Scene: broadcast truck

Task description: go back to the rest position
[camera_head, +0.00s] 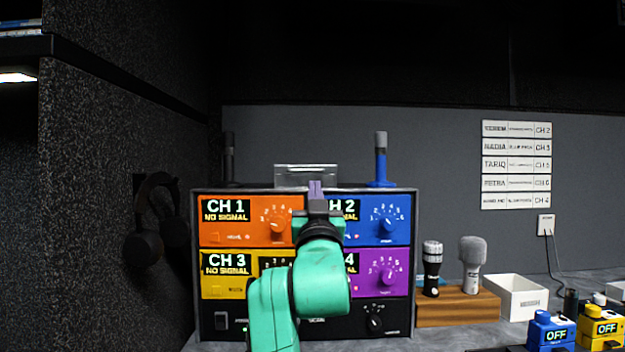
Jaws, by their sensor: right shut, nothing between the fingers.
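My right arm rises from the bottom middle in green. Its gripper (316,188) points up in front of the receiver rack (403,318), near the top edge between the orange CH 1 panel (232,233) and the blue CH 2 panel (367,234). The fingers are together with nothing between them. The arm hides parts of the yellow CH 3 panel (228,289) and the purple CH 4 panel (381,289). I cannot tell whether the gripper touches the rack. My left gripper is not in view.
A blue-based antenna (381,160) and a dark antenna (228,158) stand on the rack. Right of it are a wooden stand (455,312) with two microphones, a white bin (520,297), and blue (550,331) and yellow (600,328) OFF packs. Headphones (157,225) hang left.

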